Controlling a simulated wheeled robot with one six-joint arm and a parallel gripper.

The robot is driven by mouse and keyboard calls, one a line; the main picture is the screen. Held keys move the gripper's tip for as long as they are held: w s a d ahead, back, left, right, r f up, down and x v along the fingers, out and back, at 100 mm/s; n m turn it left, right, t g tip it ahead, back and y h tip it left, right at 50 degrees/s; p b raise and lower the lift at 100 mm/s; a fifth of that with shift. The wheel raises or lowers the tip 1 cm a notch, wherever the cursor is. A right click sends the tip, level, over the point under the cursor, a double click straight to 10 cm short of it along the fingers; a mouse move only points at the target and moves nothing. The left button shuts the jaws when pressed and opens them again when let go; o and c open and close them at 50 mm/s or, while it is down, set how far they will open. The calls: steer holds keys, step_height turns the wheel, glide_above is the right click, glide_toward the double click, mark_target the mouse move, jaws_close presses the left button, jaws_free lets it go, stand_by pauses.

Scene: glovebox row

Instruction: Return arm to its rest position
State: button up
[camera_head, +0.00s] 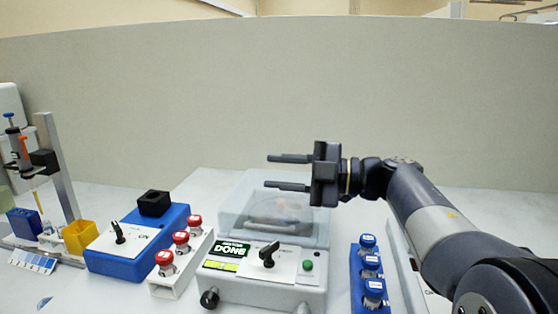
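My gripper (288,172) is at the picture's centre, with its two dark fingers pointing left. The fingers are spread apart with nothing between them. My arm reaches in from the lower right. In the picture the gripper overlaps the upper part of a machine with a clear lid (233,212); it appears to be above it, though the exact height is hard to tell. The machine's front panel carries a green DONE display (228,249), a black knob (269,254) and a green button (308,266).
A white rack (171,289) of red-capped vials stands left of the machine. A blue rack (356,294) of blue-capped vials stands right, near my arm. Further left are a blue device (118,264), a yellow cup (79,238) and a pipette stand (62,168). A grey wall (190,90) closes the back.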

step_height(320, 180, down, 7)
steer(key=shift+f+b, duration=0.2)
steer(key=shift+b, duration=0.65)
